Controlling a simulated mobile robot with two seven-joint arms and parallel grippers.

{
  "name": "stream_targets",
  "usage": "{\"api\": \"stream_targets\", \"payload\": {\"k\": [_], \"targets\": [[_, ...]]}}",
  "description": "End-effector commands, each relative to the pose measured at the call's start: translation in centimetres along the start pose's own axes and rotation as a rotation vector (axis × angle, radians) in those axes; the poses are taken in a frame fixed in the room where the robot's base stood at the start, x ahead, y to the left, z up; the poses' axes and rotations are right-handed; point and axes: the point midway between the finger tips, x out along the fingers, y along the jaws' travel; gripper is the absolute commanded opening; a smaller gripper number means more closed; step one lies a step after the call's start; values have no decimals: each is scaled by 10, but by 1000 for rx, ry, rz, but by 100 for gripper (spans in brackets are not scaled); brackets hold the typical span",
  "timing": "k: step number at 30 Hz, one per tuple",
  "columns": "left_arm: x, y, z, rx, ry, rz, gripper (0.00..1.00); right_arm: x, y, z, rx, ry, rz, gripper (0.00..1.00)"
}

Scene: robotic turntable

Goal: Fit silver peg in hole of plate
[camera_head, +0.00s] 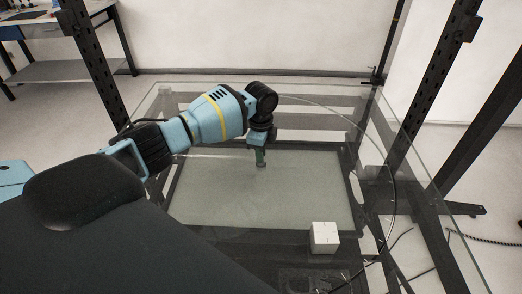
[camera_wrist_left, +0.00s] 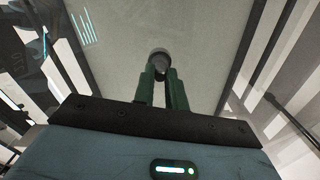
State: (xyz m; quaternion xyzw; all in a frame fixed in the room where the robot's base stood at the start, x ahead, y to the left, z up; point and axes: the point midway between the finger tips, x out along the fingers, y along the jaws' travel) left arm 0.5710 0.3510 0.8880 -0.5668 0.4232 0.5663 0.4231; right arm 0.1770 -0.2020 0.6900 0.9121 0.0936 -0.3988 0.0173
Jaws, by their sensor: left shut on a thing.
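My left gripper (camera_head: 261,158) hangs fingers-down over the grey panel on the glass table. In the left wrist view, its green fingers (camera_wrist_left: 161,76) are shut on the silver peg (camera_wrist_left: 160,59), whose rounded grey end shows between the fingertips. In the head view the peg is too small to tell apart from the fingers. A white block (camera_head: 324,237) with thin dark lines on its top stands to the right of the gripper and nearer to me. I cannot make out a hole or a separate plate. My right gripper is not in view.
The glass table (camera_head: 420,186) has a wide, bare grey panel (camera_head: 215,190) below the gripper. Dark upright posts (camera_head: 95,75) stand at both sides. A thin cable curves down the right side of the table. A workbench (camera_head: 60,28) is at the back left.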

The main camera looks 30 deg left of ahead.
Motion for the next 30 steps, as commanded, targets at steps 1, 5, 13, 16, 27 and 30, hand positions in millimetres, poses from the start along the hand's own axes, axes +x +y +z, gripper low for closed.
{"api": "stream_targets", "payload": {"k": [1, 5, 13, 16, 27, 30], "targets": [[2, 0, 0, 0, 0, 1, 0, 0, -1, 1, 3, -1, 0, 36], [3, 0, 0, 0, 0, 1, 0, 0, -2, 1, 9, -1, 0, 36], [4, 1, 0, 0, -1, 3, 21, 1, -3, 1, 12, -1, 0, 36], [4, 1, 0, 0, 0, 3, 34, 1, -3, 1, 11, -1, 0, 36], [-1, 0, 0, 0, 1, 0, 39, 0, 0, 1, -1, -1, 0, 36], [-12, 0, 0, 0, 2, -2, 39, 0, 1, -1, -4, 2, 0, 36]]}}
